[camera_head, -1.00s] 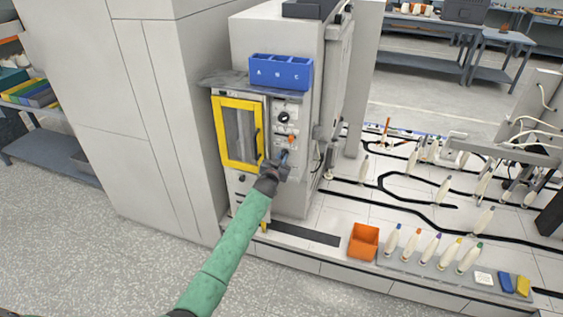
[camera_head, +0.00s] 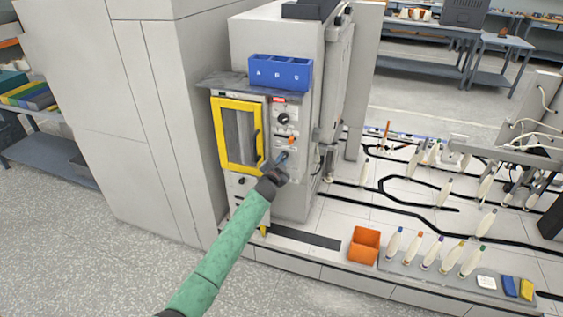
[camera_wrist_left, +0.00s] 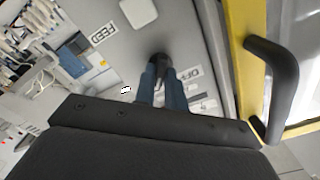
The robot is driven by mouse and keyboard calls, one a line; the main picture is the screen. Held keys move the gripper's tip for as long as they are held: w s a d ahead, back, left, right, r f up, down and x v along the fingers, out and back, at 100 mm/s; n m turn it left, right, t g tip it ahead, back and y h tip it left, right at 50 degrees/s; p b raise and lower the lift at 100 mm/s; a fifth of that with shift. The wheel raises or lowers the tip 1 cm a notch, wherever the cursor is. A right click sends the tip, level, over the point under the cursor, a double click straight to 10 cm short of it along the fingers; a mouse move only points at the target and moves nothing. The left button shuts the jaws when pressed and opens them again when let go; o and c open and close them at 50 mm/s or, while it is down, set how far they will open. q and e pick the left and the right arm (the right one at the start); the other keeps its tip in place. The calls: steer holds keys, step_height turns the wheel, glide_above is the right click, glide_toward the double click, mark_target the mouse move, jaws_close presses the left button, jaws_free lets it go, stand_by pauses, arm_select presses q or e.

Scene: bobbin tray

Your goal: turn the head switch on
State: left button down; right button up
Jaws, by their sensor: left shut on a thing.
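The control panel (camera_head: 280,107) is on the pale machine, right of the yellow-framed door (camera_head: 221,134). It has a black round knob (camera_head: 283,118), with a small orange part (camera_head: 291,140) below it. My left gripper (camera_head: 283,156) is at the lower part of the panel. In the left wrist view, its blue fingers (camera_wrist_left: 160,86) are shut on a dark knob-like switch (camera_wrist_left: 158,60) on the panel face. The fingers hide part of the switch, and its setting cannot be told. Labels beside it are upside down and partly covered. My right gripper is out of view.
The door's black handle (camera_wrist_left: 273,80) stands out close to the left gripper. A blue three-part bin (camera_head: 280,73) sits on a shelf above the panel. An orange box (camera_head: 364,244) and several bobbins stand on the lower deck at right. Open floor lies in front.

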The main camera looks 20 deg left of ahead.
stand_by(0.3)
arm_select(q)
steer(key=c, duration=1.5)
jaws_free()
steer(key=shift+o, duration=0.2)
